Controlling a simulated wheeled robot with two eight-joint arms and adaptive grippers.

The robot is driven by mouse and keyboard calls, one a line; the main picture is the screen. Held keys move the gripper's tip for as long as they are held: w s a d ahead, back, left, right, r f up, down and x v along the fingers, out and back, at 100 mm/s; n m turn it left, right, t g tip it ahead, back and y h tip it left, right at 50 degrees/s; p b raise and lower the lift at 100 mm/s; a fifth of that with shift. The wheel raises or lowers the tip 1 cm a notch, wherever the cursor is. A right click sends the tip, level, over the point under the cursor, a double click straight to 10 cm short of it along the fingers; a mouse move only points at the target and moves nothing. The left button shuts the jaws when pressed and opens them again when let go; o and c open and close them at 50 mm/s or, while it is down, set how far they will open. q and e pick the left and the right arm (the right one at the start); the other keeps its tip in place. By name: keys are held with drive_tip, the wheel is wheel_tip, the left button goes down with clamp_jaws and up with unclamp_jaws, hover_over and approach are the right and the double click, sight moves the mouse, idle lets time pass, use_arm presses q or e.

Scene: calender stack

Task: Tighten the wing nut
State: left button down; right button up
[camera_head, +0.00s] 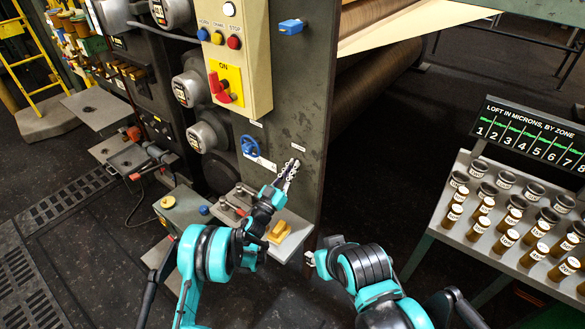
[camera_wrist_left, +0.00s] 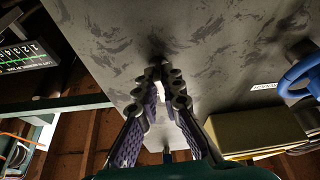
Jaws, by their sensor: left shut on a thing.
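My left gripper (camera_head: 290,171) reaches up to the dark grey machine side panel (camera_head: 285,95), just below a small white label (camera_head: 298,147). In the left wrist view, its two ribbed fingers (camera_wrist_left: 165,78) converge against the panel, with their tips close together. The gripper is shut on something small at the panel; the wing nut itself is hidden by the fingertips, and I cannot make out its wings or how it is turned.
A blue handwheel (camera_head: 250,146) is on the panel, left of the left gripper. A cream control box (camera_head: 237,50) with buttons and a red switch is above. A small shelf with a yellow block (camera_head: 279,232) is below. A rack of labelled brown cylinders (camera_head: 507,240) stands right.

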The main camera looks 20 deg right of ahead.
use_arm(q)
drive_tip(key=m+g+h, duration=0.1)
drive_tip(key=m+g, duration=0.1)
drive_tip(key=m, duration=0.2)
drive_tip(key=m+g+h, duration=0.1)
drive_tip(key=m+g, duration=0.1)
drive_tip(key=m, duration=0.3)
drive_tip(key=shift+w+a+m, duration=0.1)
drive_tip(key=shift+w+m, duration=0.05)
drive_tip(key=shift+m, duration=0.15)
drive_tip(key=m+g, duration=0.2)
drive_tip(key=m, duration=0.2)
drive_tip(key=m+g, duration=0.2)
drive_tip(key=m, duration=0.2)
drive_tip(key=shift+r, duration=0.15)
drive_tip(key=m+g, duration=0.1)
drive_tip(key=m, duration=0.2)
drive_tip(key=m+y+p, duration=0.1)
drive_tip(key=m, duration=0.1)
drive_tip(key=shift+r+m+g, duration=0.15)
drive_tip(key=shift+m+g, duration=0.25)
drive_tip(key=m+y, duration=0.1)
drive_tip(key=m, duration=0.1)
drive_tip(key=m+y+p, duration=0.1)
drive_tip(key=m, duration=0.2)
drive_tip(key=shift+y, duration=0.3)
drive_tip(key=shift+m, duration=0.4)
drive_tip(key=c, duration=1.7)
unclamp_jaws()
